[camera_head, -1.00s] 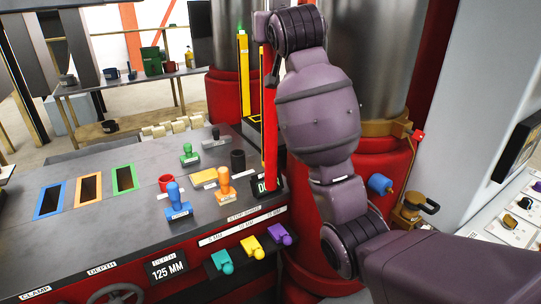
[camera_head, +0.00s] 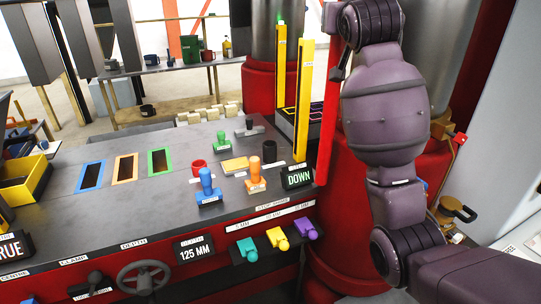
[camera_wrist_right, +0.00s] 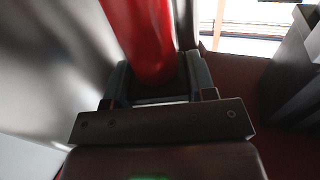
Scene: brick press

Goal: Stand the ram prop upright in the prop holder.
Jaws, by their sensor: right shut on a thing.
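The ram prop looks like the long red bar (camera_head: 328,130) in the head view, standing near upright just right of the yellow posts and the DOWN sign. My right gripper (camera_head: 339,72) is at its upper part, largely hidden by my wrist. In the right wrist view the red bar (camera_wrist_right: 144,35) runs between the dark fingers of my right gripper (camera_wrist_right: 155,82), which is shut on it. The bar's lower end is near the console's right edge; whether it touches anything is unclear. I cannot pick out the prop holder with certainty. My left gripper is not in view.
Two yellow posts (camera_head: 304,100) stand beside the bar on the press. A large red and steel column stands behind my right arm.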

